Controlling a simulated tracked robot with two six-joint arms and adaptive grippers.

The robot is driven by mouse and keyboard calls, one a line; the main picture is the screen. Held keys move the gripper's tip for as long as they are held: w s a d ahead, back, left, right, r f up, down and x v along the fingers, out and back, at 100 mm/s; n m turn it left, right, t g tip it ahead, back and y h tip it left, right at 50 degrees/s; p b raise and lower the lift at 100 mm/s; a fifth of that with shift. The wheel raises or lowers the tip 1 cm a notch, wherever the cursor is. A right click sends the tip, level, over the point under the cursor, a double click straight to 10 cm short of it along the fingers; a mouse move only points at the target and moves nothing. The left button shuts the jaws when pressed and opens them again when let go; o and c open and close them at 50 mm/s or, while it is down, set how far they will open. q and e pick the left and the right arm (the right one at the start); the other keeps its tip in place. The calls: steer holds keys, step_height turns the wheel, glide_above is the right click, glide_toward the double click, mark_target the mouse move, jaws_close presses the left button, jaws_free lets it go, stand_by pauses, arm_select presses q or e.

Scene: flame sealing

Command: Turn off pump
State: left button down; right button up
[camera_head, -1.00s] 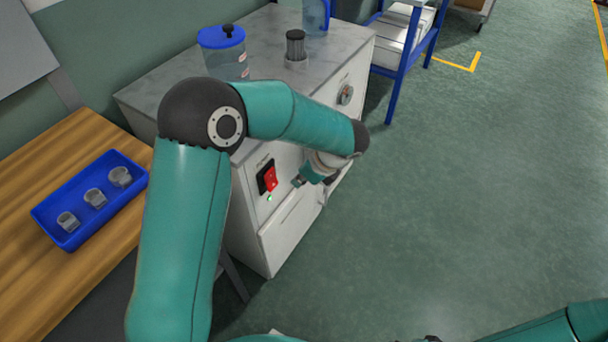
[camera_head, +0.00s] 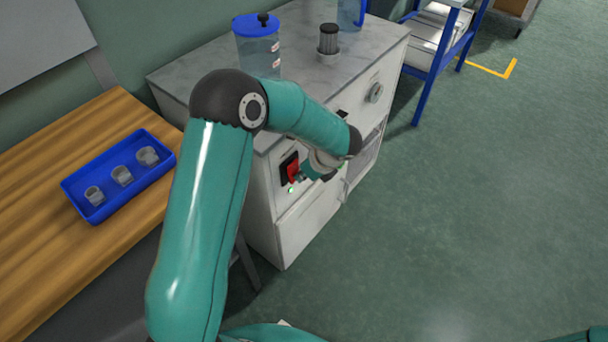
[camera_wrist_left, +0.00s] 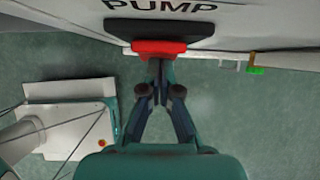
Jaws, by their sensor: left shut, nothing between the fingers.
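The pump switch is a red rocker (camera_head: 293,171) in a black plate (camera_head: 287,164) on the front of the grey-topped cabinet (camera_head: 377,50). A small green light (camera_head: 291,190) glows below it. In the left wrist view the red rocker (camera_wrist_left: 158,46) sits under a black plate with the word PUMP above. My left gripper (camera_wrist_left: 160,92) is shut and empty, its fingertips at the rocker's lower edge; I cannot tell whether they touch. In the head view the left gripper (camera_head: 304,176) is beside the switch, partly hidden by the wrist. My right gripper is not in view.
A blue-lidded clear container (camera_head: 257,48) and a dark cylindrical filter (camera_head: 328,40) stand on the cabinet. A blue-framed cart (camera_head: 424,85) stands behind. The floor at right is open.

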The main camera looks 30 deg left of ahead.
arm_select(q)
steer(key=shift+a+f+y+b, duration=0.1)
steer(key=shift+a+y+b, duration=0.05)
steer(key=shift+y+b, duration=0.2)
steer(key=shift+r+p, duration=0.55)
steer(key=shift+r, duration=0.25)
steer(key=d+f+p+v, duration=0.1)
steer(key=v, duration=1.1)
steer(key=shift+d+r, duration=0.3)
steer(key=shift+d, duration=0.35)
steer(key=shift+s, duration=0.1)
